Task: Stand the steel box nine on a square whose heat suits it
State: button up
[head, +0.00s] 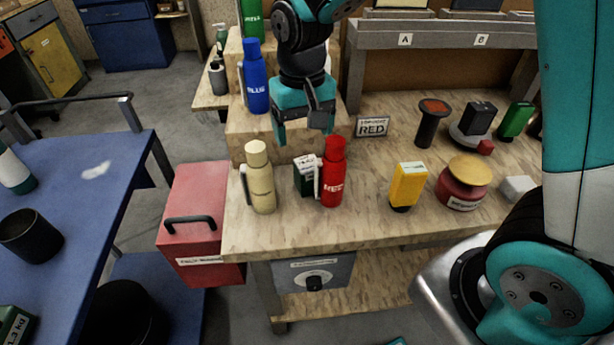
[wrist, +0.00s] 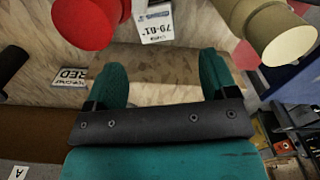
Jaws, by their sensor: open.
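My gripper (head: 304,130) is open and empty above the wooden bench, behind the bottles. I cannot make out a steel box marked nine or any heat-marked squares. A white printed label shows in the wrist view (wrist: 154,23), between the red bottle (wrist: 92,20) and cream bottle (wrist: 268,30).
A blue bottle (head: 255,80) stands on a wooden step behind. A sign reading RED (head: 373,127) stands right of my gripper. A red chest (head: 190,222) sits left.

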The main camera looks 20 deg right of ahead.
aim_at(305, 159)
notch_tip(305, 159, down, 5)
jog(key=shift+f, duration=0.1)
jog(key=shift+d+f, duration=0.2)
jog(key=shift+f, duration=2.5)
jog(key=c, duration=1.3)
jog(key=shift+r, duration=0.1)
notch_tip(305, 159, up, 20)
jog(key=shift+p, duration=0.45)
